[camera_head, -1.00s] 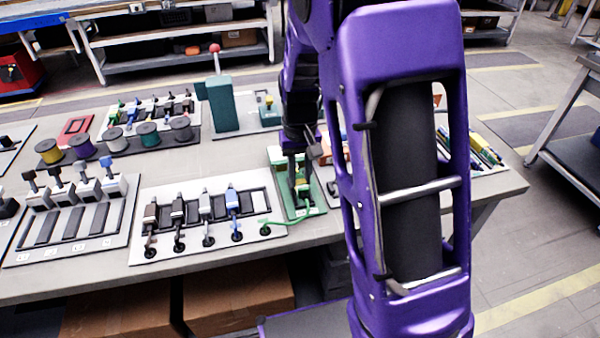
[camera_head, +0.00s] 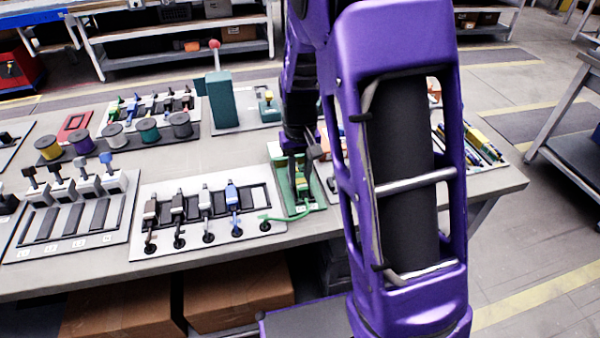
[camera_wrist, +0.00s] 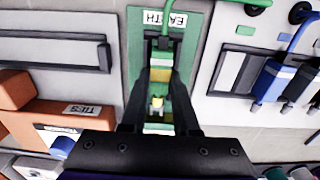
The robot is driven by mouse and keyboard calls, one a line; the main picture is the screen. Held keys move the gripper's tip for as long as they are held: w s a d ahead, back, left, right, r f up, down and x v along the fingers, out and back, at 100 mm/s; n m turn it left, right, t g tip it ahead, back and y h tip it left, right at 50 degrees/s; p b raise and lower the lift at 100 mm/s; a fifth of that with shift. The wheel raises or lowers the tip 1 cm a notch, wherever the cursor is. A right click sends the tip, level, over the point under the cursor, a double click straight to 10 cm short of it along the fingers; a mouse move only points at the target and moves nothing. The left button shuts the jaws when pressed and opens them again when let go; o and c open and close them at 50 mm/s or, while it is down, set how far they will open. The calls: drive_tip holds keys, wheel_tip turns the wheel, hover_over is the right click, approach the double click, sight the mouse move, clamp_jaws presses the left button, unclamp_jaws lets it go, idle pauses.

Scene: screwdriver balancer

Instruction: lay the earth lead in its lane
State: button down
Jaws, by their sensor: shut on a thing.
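The earth lead is green, with a green and yellow end piece (camera_wrist: 160,75) between my fingers in the wrist view. My gripper (camera_wrist: 160,90) is shut on this end piece, over the green earth board (camera_wrist: 193,48) with its EARTH label. The lane lies under the fingers and lead and is mostly hidden. I cannot tell whether the end piece rests in it. In the head view, my gripper (camera_head: 297,172) is over the green board (camera_head: 310,206). The green lead (camera_head: 290,218) runs left from there to the neighbouring board's corner.
The white board (camera_head: 142,232) to the left bears several leads in black, grey and blue. Farther left is a board with upright clamps (camera_head: 98,243). Spools (camera_head: 147,133) and a teal block (camera_head: 221,101) stand behind.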

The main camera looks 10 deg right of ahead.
idle(0.3)
drive_tip(key=c, duration=0.6)
unclamp_jaws()
wheel_tip(320, 180, up, 18)
drive_tip(key=p, duration=0.3)
drive_tip(key=shift+f+p, duration=0.25)
drive_tip(key=shift+p, duration=0.05)
